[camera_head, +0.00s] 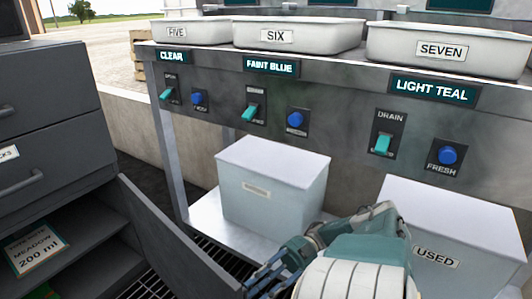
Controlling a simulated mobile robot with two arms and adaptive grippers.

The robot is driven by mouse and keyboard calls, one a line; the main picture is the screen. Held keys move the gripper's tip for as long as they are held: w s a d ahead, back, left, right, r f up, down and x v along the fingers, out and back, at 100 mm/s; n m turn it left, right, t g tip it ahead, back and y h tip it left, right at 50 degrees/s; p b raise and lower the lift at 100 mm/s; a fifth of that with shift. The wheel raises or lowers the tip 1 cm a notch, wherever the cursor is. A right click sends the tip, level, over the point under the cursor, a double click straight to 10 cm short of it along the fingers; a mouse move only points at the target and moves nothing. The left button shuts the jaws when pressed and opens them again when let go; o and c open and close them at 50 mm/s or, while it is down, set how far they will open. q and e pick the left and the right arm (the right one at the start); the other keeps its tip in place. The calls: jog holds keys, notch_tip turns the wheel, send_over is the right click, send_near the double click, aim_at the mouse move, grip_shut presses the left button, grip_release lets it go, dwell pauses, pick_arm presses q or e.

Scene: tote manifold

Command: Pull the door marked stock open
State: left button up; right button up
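A dark grey cabinet door (175,245) stands swung outward from the grey drawer cabinet (50,90) at the left. Its face toward me is plain, and no stock marking shows on it. The cabinet's shelf space behind it is exposed. My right gripper (262,278) is at the door's free edge, low in the middle of the view, its arm coming in from the lower right. Its fingertips are small and partly hidden, so I cannot tell whether they touch or hold the door. My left gripper is not in view.
A card (36,247) reading "MEADOW 200 ml" is inside the cabinet. A steel bench (345,75) with labelled white totes, switches and blue buttons stands ahead. Dark grating (205,248) covers the floor.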

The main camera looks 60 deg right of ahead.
jog(key=shift+v, duration=1.75)
jog(key=shift+s, duration=0.1)
